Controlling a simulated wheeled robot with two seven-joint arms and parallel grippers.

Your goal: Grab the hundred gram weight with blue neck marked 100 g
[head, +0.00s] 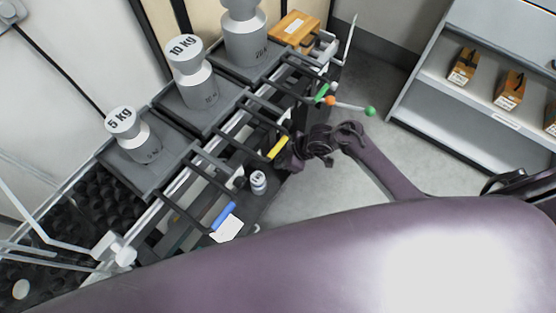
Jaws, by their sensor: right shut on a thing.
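A small pale weight with a blue neck (258,182) stands upright on the dark lower surface at the middle of the head view, between the blue and yellow handles. Its marking is too small to read. My right gripper (287,157) is up and to the right of this weight, apart from it. It is shut, seemingly on the yellow handle (278,146), which meets its fingers; the fingertips are dark and partly hidden. My left gripper is not in view.
Grey weights marked 5 kg (137,139) and 10 kg (190,75) and a larger one (243,35) stand on dark plates. Blue (222,215) and green (321,92) handles flank the yellow one. A grey shelf (430,82) holds wooden boxes. Open floor lies between.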

